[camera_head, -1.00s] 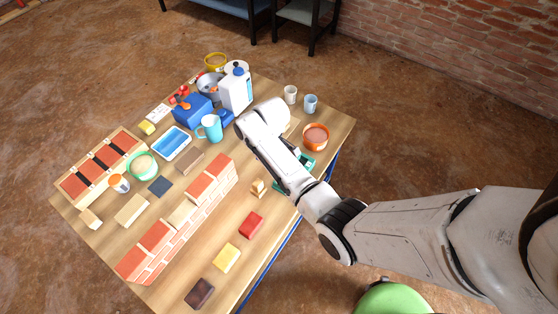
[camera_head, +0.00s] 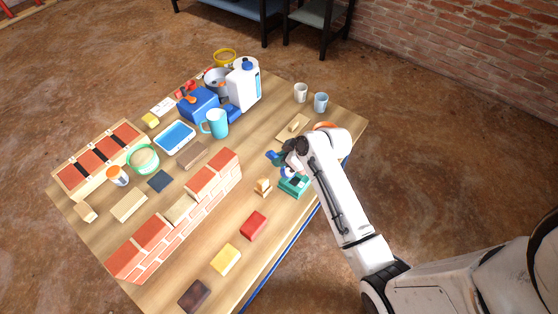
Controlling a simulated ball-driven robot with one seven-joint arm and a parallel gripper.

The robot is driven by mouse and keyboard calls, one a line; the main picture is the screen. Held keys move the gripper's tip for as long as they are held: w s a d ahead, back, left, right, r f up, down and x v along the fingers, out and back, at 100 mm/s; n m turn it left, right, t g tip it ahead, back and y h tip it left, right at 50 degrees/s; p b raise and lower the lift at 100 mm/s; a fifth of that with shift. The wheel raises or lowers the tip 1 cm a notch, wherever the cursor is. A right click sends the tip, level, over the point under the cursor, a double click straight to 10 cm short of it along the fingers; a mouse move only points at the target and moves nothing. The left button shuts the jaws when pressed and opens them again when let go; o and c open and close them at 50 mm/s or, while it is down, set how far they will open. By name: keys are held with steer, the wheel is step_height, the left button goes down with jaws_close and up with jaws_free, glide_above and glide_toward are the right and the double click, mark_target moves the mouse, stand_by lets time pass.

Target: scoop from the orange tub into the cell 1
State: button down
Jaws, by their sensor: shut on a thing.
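The orange tub (camera_head: 324,125) is at the table's right side, mostly hidden behind my arm; only a bit of its rim shows. My gripper (camera_head: 284,155) is over the right part of the table, left of the tub. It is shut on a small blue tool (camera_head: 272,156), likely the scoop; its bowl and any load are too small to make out. A wooden tray (camera_head: 90,186) with several red-bottomed cells and dark dividers lies at the far left. Which one is cell 1 cannot be read.
A low brick wall (camera_head: 190,211) crosses the table between gripper and tray. A teal device (camera_head: 294,185) sits just below the gripper. A blue mug (camera_head: 215,123), a white jug (camera_head: 243,84) and a green-rimmed bowl (camera_head: 143,158) also stand there. The front right strip holds separate blocks.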

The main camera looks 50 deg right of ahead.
steer(key=shift+s+d+f+t+b, duration=0.1)
steer(key=shift+s+f+t+b, duration=0.3)
steer(key=shift+t+b, duration=0.5)
steer(key=t+b, duration=0.1)
steer(key=b, duration=0.1)
steer(key=s+t+b, duration=0.1)
steer(key=shift+s+d+r+y+b, duration=0.15)
steer(key=shift+r+y+b, duration=0.15)
steer(key=shift+b, duration=0.1)
steer(key=shift+s+r, duration=0.1)
steer(key=shift+r, duration=0.1)
stand_by(0.4)
step_height(320, 180, up, 4)
steer(key=p, duration=0.2)
steer(key=shift+p, duration=0.35)
